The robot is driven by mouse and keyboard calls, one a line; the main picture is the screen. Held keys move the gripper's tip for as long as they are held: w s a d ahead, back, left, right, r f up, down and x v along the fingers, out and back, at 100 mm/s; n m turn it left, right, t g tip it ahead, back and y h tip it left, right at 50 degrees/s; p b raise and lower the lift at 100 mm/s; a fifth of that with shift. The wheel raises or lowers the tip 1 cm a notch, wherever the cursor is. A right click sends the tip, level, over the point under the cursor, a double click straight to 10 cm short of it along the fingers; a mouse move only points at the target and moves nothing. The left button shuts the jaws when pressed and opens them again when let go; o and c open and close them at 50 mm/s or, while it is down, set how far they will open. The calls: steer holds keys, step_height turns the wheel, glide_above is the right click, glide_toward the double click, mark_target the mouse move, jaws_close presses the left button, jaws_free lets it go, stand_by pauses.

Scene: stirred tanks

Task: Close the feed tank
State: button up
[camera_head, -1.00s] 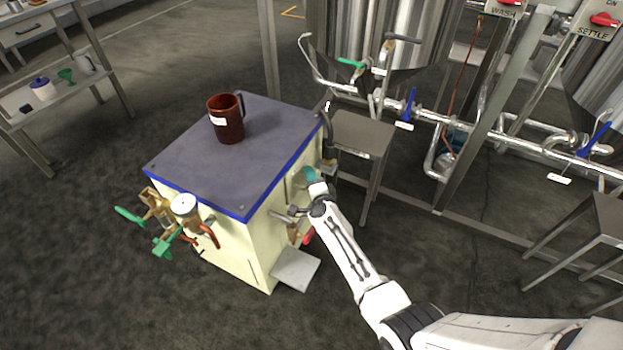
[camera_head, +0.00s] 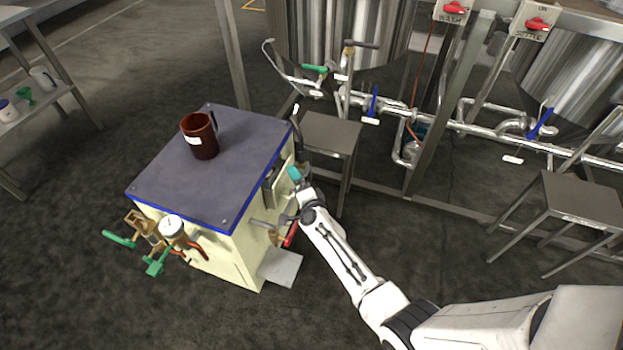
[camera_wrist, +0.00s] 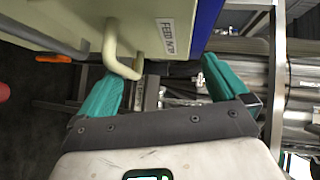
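A cream cabinet with a blue-edged grey top (camera_head: 222,168) stands left of my arm. Its side carries a label beginning "FEED" (camera_wrist: 165,37) in the wrist view. A cream bent handle (camera_wrist: 122,62) sticks out of that side beside the label. My gripper (camera_head: 295,175) is at the cabinet's right side, with its teal fingers apart (camera_wrist: 163,85) and nothing clamped between them. The handle's bent end shows near the left finger, within the gap in the picture. I cannot tell whether it touches or how deep it lies. My wrist hides part of this side in the head view.
A brown mug (camera_head: 202,140) stands on the cabinet top. Green-handled valves and a gauge (camera_head: 172,226) stick out at its front left. A grey step (camera_head: 280,268) juts out low on its right. A metal stool (camera_head: 330,132) and pipework (camera_head: 440,122) stand behind my gripper.

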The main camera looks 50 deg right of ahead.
steer(key=shift+t, duration=0.4)
steer(key=s+a+r+p, duration=0.1)
steer(key=r, duration=0.1)
steer(key=s+a+r+p, duration=0.1)
steer(key=r+p, duration=0.1)
steer(key=r, duration=0.1)
steer(key=s+a+r+p, duration=0.1)
steer(key=r, duration=0.2)
steer(key=shift+s, duration=0.2)
steer(key=c, duration=0.7)
steer(key=shift+s+a+r+p, duration=0.1)
steer(key=shift+s+p, duration=0.35)
steer(key=shift+s, duration=0.7)
steer(key=shift+s+a+r+p, duration=0.1)
steer(key=shift+s+p, duration=0.35)
steer(key=shift+s, duration=0.65)
steer(key=shift+c, duration=0.2)
steer(key=shift+d, duration=0.1)
